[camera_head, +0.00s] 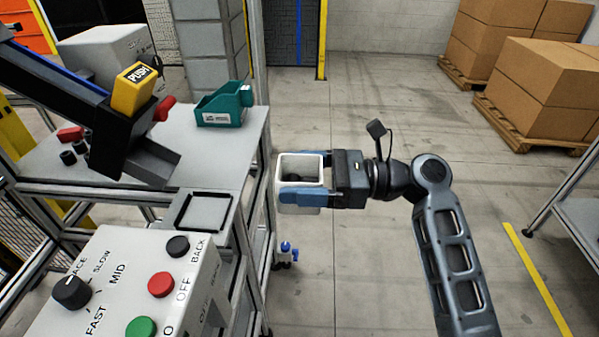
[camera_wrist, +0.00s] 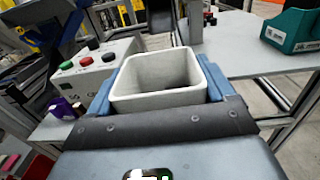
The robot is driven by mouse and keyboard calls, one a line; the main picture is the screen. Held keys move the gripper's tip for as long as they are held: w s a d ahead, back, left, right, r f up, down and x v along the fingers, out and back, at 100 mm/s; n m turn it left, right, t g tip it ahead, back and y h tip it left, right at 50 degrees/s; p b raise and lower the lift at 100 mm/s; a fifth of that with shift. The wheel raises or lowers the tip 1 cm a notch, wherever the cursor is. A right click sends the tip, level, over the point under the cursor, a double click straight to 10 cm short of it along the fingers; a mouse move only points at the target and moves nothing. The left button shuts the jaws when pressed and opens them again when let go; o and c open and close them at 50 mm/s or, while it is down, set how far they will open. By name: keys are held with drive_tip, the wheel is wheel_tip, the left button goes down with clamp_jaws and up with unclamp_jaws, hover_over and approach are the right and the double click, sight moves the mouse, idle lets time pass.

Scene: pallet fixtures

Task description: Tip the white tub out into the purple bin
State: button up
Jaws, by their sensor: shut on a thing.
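The white tub (camera_head: 300,157) is a square, open-topped container, held in the air right of the workbench's edge in the head view. My gripper (camera_head: 298,180) is shut on it, with a blue finger on each of two opposite sides. The tub looks upright, its mouth facing up. In the head view something dark shows inside it, too unclear to name. The wrist view looks into the tub (camera_wrist: 155,102) between the fingers, and its far bottom is hidden. A small purple object (camera_wrist: 63,108) shows at the left of the wrist view; I cannot tell whether it is the purple bin.
A teal bin (camera_head: 219,117) stands at the back of the workbench (camera_head: 228,150). A black-rimmed square tray (camera_head: 205,211) lies near its front edge, beside a control box (camera_head: 128,285) with knobs and buttons. Boxes on pallets (camera_head: 548,85) stand back right. The floor between is open.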

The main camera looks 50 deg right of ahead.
drive_tip(key=shift+r+p, duration=1.1)
drive_tip(key=shift+p, duration=0.1)
